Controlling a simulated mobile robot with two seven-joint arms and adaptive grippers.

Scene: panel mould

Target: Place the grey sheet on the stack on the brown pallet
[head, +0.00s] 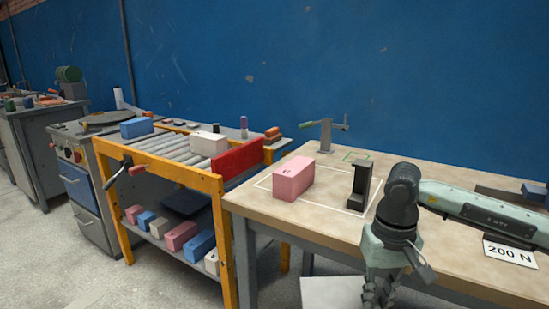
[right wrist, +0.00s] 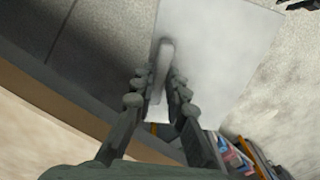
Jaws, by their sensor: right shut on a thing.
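The grey sheet (head: 328,292) shows as a pale flat piece at the bottom edge of the head view, in front of the wooden table. In the right wrist view the grey sheet (right wrist: 215,45) lies beyond the fingers, with a raised grey handle on it. My right gripper (right wrist: 158,82) is shut on this handle, one finger on each side. In the head view my right gripper (head: 376,297) points down beside the sheet, partly cut off by the frame. My left gripper is not in view. I see no brown pallet or stack.
The wooden table (head: 330,222) holds a pink block (head: 293,179) and a black stand (head: 360,186). A yellow-framed roller rack (head: 220,215) with several blocks stands to its left. Grey floor (head: 85,265) lies open at lower left.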

